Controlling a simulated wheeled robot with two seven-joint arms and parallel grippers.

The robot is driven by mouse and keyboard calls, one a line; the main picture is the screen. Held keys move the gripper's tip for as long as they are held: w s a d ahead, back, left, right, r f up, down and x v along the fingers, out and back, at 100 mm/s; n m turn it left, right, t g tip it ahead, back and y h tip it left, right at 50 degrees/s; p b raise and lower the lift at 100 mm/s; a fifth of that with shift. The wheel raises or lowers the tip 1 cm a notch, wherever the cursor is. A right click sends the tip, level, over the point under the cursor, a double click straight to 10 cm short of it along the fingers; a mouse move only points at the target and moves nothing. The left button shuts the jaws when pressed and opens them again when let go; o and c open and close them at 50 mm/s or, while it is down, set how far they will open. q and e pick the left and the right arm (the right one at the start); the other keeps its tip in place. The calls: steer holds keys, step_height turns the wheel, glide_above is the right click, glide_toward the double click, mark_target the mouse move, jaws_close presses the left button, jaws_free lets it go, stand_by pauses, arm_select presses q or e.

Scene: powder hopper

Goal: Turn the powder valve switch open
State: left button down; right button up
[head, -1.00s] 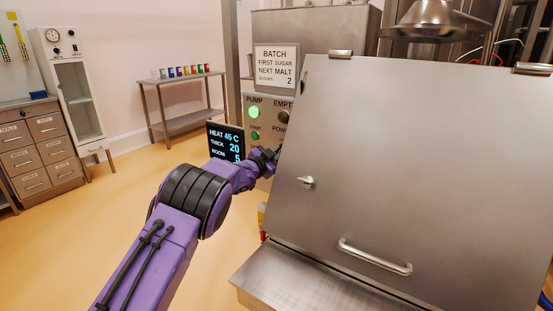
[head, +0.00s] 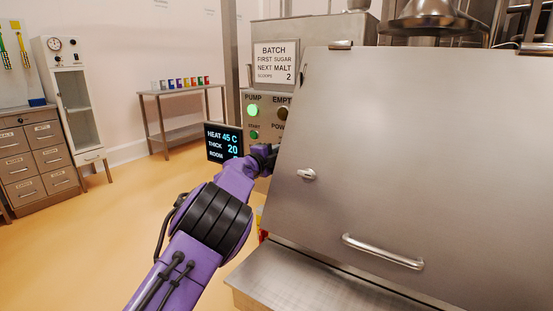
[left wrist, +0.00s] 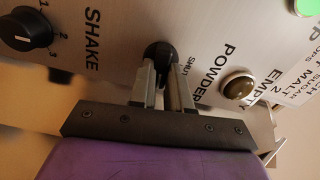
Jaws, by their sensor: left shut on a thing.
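The powder valve switch (left wrist: 160,52) is a black knob on the metal control panel (left wrist: 120,40). It sits beside the words POWDER and SHUT in the left wrist view. My left gripper (left wrist: 163,75) has its two fingers around the knob, one on each side, and is shut on it. In the head view my left gripper (head: 264,155) reaches the panel beside the large steel cover, and the switch itself is hidden there. My right gripper is not in view.
A black SHAKE knob (left wrist: 27,30) and a dark EMPTY lamp (left wrist: 239,88) flank the switch. A large steel cover (head: 420,150) with a handle stands close on the right. Open floor lies left.

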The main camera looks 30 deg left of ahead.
arm_select(q)
steer(key=shift+f+m+b, duration=0.15)
steer(key=shift+m+b, duration=0.2)
steer(key=shift+m, duration=0.55)
steer(key=c, duration=1.1)
jaws_free()
steer(key=s, duration=0.3)
steer(key=s+b, duration=0.1)
steer(key=s, duration=0.3)
steer(key=s+a, duration=0.1)
steer(key=s, duration=0.2)
steer(key=shift+s, duration=0.25)
